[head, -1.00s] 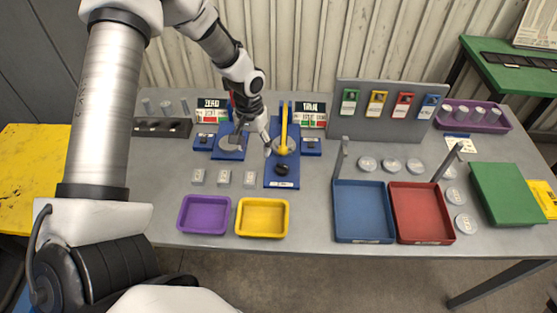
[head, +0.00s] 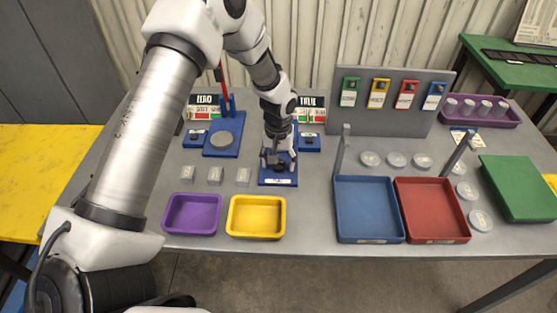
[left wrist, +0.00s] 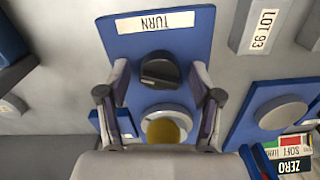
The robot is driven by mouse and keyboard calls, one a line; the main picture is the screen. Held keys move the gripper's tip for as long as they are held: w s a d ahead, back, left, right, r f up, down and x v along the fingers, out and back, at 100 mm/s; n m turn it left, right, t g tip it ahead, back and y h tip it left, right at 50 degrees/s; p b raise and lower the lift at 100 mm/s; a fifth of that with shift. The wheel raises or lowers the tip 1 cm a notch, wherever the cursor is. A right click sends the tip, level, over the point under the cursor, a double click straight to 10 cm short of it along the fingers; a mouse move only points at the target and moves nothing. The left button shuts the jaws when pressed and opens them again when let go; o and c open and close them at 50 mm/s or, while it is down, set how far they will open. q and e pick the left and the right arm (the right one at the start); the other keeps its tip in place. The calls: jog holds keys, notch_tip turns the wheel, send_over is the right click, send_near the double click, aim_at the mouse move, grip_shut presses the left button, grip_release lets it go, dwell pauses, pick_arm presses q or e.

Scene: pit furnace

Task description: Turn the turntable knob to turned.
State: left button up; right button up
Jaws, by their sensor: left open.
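The turntable knob (left wrist: 160,70) is a black round knob with a raised grip bar, on a blue base (left wrist: 195,50) labelled TURN. A pale disc with a yellow middle (left wrist: 165,128) lies behind it on the same base. My left gripper (left wrist: 160,80) is open, its two fingers on either side of the knob with gaps showing. In the head view, my left gripper (head: 278,160) hangs over the blue base (head: 278,182) and hides most of the knob and turntable. My right gripper is not in view.
A second blue stand with a grey disc (head: 222,140) is to the left, with a red-handled post behind it. Several small grey blocks (head: 214,175), a purple tray (head: 191,232) and a yellow tray (head: 256,234) lie in front. Blue (head: 370,241) and red trays (head: 432,241) are right.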

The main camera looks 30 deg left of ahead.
pick_arm(q)
jog(key=c, duration=1.1)
jog(key=shift+r+m, duration=0.1)
jog(key=shift+m, duration=0.2)
jog(key=shift+c, duration=0.2)
jog(key=shift+m, duration=0.4)
jog(key=o, duration=1.1)
jog(key=shift+o, duration=0.2)
